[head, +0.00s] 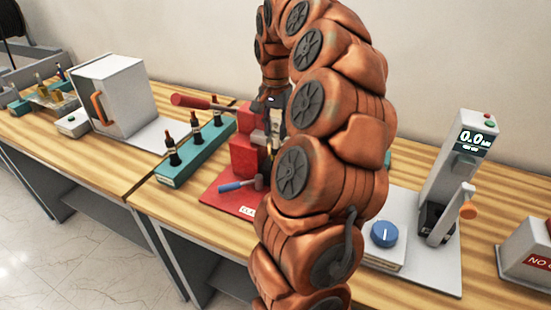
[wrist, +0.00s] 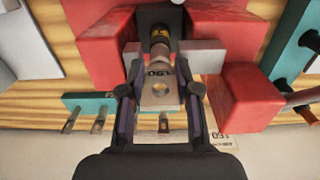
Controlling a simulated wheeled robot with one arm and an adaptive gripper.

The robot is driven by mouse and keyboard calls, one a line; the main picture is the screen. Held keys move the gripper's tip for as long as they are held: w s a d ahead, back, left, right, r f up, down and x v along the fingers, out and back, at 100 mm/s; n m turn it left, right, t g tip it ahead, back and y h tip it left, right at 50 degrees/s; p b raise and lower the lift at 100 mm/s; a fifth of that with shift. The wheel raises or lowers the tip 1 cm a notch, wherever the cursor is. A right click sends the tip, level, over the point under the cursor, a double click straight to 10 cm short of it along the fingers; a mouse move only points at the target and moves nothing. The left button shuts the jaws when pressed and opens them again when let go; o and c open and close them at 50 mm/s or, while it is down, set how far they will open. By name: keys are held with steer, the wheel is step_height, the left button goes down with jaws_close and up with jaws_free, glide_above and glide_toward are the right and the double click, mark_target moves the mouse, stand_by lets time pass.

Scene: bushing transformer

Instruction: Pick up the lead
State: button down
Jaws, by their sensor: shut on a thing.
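The lead (wrist: 161,50) is in the middle of the wrist view: a dark barrel with a brass-coloured band and a flat metal lug with a round hole and stamped figures. My gripper (wrist: 160,92) has its two fingers on either side of the lug and is shut on it. The barrel end lies between red blocks (wrist: 100,45) of a fixture, close to a grey bar; I cannot tell whether it touches them. In the head view the red fixture (head: 243,160) stands on a red plate, and my arm hides most of my gripper and the lead.
At right are a blue knob (head: 384,233) and a display tower (head: 462,150).

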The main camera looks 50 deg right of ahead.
stand_by(0.4)
steer(key=shift+r+b, duration=1.25)
steer(key=shift+r, duration=3.6)
step_height(320, 180, up, 3)
steer(key=p, duration=0.2)
steer(key=shift+f+p, duration=0.1)
steer(key=shift+p, duration=0.25)
steer(key=s+a+b, duration=0.2)
steer(key=a+b, duration=0.1)
steer(key=a, duration=0.5)
steer(key=s+a+b, duration=0.2)
steer(key=s+a, duration=0.1)
steer(key=a, duration=0.6)
step_height(320, 180, up, 7)
steer(key=p, duration=0.6)
steer(key=shift+a+f+p, duration=0.15)
steer(key=shift+f+p, duration=0.05)
steer(key=shift+p, duration=0.15)
steer(key=shift+f, duration=0.1)
